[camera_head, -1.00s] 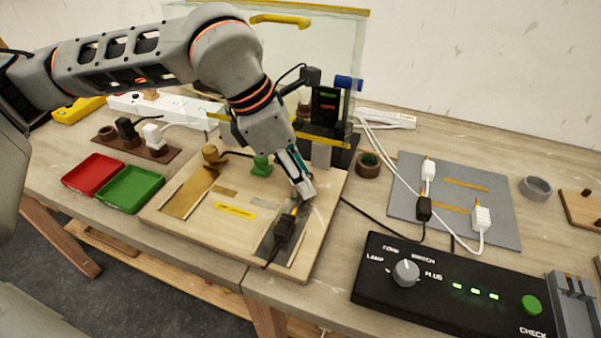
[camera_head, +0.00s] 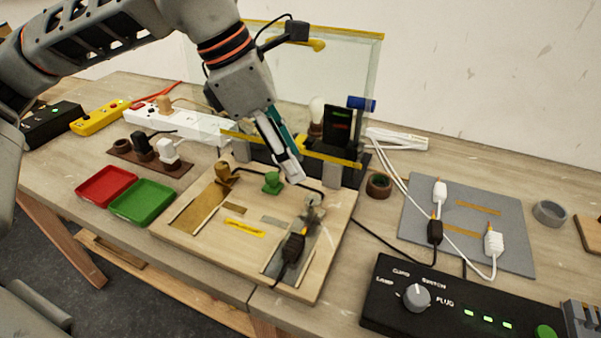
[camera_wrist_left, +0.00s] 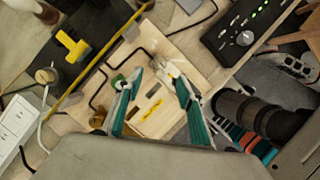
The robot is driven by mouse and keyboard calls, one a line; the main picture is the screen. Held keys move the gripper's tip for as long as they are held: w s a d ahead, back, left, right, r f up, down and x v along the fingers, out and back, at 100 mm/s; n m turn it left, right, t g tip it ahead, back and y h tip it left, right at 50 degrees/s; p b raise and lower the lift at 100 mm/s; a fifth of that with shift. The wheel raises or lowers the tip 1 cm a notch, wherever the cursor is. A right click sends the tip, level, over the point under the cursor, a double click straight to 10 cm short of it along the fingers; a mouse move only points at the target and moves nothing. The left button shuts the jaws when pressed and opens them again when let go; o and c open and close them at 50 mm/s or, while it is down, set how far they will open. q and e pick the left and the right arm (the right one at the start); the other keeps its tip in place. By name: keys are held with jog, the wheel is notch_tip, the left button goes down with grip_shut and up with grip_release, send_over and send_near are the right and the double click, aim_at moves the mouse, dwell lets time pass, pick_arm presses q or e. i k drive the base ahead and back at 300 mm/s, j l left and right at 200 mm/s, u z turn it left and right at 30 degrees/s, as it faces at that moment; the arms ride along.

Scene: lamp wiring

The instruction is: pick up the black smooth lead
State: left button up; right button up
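A black lead end with a smooth-looking body (camera_head: 435,231) lies on the grey mat (camera_head: 409,208), between a small white lead end (camera_head: 439,193) and a ribbed white one (camera_head: 493,242). Another black lead end (camera_head: 293,246) lies in the right slot of the wooden board (camera_head: 235,259). I cannot tell for sure which is the black smooth lead. My left gripper (camera_head: 290,177) is above the back of the board, apart from both. In the left wrist view its two fingers (camera_wrist_left: 160,78) stand apart with nothing held between them. My right gripper does not show.
A black control box (camera_head: 445,300) with a knob stands front right. A clear screen (camera_head: 345,55) and a dark stand rise behind the board. Red (camera_head: 105,186) and green (camera_head: 143,203) trays lie left. A brown ring (camera_head: 378,186) stands between board and mat.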

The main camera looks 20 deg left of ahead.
aim_at(434, 227)
jog(key=k, duration=1)
